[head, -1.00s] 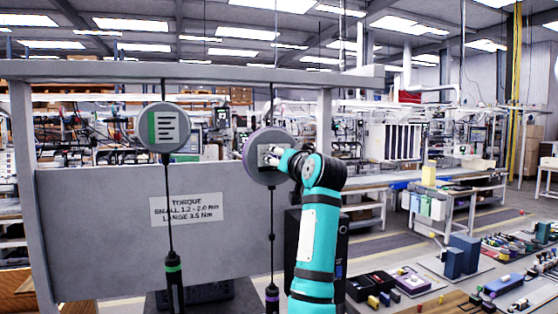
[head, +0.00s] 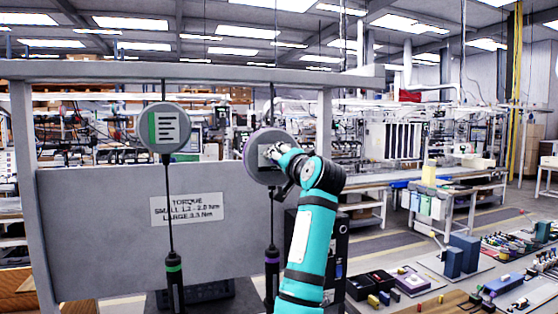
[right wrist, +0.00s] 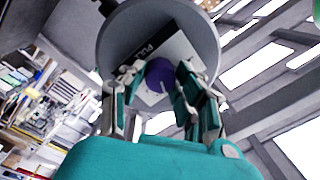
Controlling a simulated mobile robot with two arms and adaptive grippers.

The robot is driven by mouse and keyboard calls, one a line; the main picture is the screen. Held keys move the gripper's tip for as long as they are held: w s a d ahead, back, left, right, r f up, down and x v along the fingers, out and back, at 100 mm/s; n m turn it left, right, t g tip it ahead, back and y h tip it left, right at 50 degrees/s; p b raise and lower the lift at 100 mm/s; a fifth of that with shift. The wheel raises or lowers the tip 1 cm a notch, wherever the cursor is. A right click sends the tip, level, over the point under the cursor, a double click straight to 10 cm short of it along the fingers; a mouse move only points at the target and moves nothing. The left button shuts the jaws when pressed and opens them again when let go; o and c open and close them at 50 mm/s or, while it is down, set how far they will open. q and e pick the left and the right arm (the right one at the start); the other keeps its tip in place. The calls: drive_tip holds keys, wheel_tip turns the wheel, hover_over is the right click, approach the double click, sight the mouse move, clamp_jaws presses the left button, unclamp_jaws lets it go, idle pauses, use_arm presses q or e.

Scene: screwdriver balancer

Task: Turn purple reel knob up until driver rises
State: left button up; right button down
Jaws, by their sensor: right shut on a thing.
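The grey round reel with a purple rim (head: 250,165) hangs from the overhead beam. In the right wrist view its face (right wrist: 120,40) fills the top, with a white label. The purple knob (right wrist: 159,75) sits between the fingers of my right gripper (right wrist: 155,88), which is shut on it. In the head view my right gripper (head: 277,153) is at the reel face and hides the knob. The purple-banded driver (head: 272,256) hangs on a cord below this reel, its lower part partly beside my arm. My left gripper is not in view.
A green-marked reel (head: 164,127) hangs to the left, with a green-banded driver (head: 174,268) below it. A grey panel with a torque label (head: 187,208) stands behind. Black bins (head: 370,285) and small parts lie at the right.

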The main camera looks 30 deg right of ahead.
idle(0.3)
drive_tip(key=c, duration=0.9)
unclamp_jaws()
drive_tip(key=shift+c, duration=0.2)
drive_tip(key=shift+s, duration=0.15)
drive_tip(key=s+a, duration=0.2)
drive_tip(key=s, duration=0.9)
drive_tip(key=shift+s+a+f, duration=0.2)
drive_tip(key=shift+s, duration=0.05)
